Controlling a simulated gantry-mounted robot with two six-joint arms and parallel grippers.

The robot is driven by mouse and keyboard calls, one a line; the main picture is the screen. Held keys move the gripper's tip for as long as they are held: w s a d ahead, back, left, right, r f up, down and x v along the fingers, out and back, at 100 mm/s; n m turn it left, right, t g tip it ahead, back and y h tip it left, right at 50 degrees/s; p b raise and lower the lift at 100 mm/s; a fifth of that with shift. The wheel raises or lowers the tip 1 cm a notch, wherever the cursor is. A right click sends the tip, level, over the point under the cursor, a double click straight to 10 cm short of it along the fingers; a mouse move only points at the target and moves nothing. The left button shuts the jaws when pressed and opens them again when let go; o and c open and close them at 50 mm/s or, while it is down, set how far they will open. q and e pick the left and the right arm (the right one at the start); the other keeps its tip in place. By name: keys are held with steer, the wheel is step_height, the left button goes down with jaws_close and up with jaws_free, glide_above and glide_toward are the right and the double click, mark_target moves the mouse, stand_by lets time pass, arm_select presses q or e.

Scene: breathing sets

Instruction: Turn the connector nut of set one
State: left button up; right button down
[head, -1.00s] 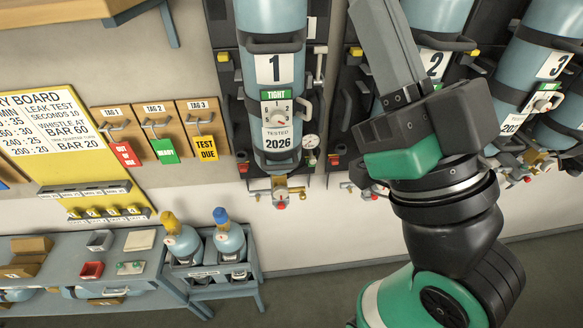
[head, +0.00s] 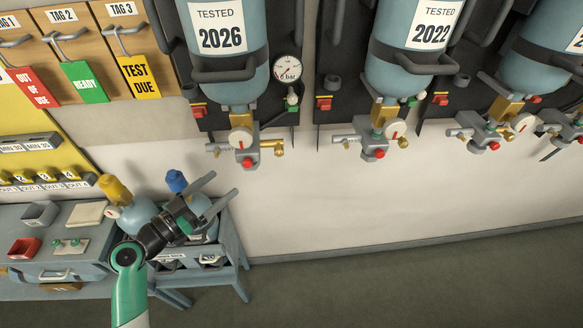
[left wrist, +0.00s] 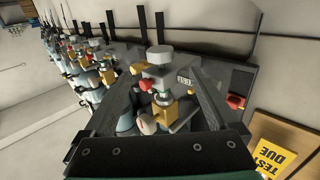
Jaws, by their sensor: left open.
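Set one, a blue cylinder (head: 225,70) labelled TESTED 2026, hangs on the wall in the head view. Below it is a valve assembly with a brass fitting (head: 240,118), a white round knob (head: 240,139), a red button (head: 247,162) and a brass end piece (head: 272,147). I cannot tell which brass part is the connector nut. My left gripper (head: 222,185) is open and empty, below and left of the assembly, apart from it. In the left wrist view a valve assembly (left wrist: 163,108) shows between the open fingers (left wrist: 163,80). My right gripper is not in view.
More cylinders with similar valves, one labelled 2022 (head: 432,25), hang to the right. A bench (head: 75,275) and a rack with small bottles (head: 205,225) stand behind my left arm. Hanging tags (head: 138,75) are at upper left. The wall below the valves is clear.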

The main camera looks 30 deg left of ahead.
arm_select(q)
steer(key=w, duration=0.3)
steer(key=w+d, duration=0.1)
steer(key=w, duration=0.7)
steer(key=shift+w+d+r, duration=0.1)
steer(key=shift+w+d, duration=0.1)
steer(key=shift+d, duration=0.1)
steer(key=shift+c, duration=0.3)
